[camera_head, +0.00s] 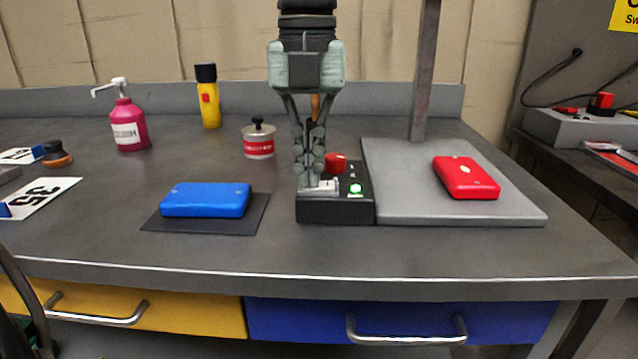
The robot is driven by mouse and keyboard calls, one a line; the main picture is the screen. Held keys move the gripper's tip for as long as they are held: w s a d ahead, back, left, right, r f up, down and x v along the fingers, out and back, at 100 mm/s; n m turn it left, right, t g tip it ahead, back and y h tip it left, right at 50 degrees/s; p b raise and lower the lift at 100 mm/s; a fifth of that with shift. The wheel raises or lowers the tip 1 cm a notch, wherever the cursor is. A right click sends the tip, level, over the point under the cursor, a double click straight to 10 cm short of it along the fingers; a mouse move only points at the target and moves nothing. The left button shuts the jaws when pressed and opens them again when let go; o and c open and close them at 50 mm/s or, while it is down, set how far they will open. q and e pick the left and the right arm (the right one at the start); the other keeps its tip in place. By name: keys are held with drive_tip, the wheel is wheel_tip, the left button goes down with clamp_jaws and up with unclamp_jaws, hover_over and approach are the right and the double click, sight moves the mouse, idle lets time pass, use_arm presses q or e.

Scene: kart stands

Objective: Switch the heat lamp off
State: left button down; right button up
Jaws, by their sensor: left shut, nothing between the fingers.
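A black control box (337,208) stands on the bench at the left edge of a grey base plate (400,200). On its top are a pale switch (326,188), a red button or knob (336,164) and a lit green light (355,188). A grey post (425,75) rises from the plate; its top is out of view. My left gripper (312,183) points down with its fingers shut and empty, tips at the pale switch. I cannot tell whether they touch it; the fingers partly hide the box. My right gripper is not in view.
A red case (466,178) lies on the plate. A blue case (205,200) lies on a dark mat (190,226). A small tin (258,143), a yellow torch (208,100) and a pink pump bottle (128,125) stand left of the gripper. The bench front is clear.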

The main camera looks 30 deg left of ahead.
use_arm(q)
drive_tip(key=shift+r, duration=0.1)
drive_tip(key=shift+r+p, duration=2.45)
drive_tip(key=shift+r, duration=0.95)
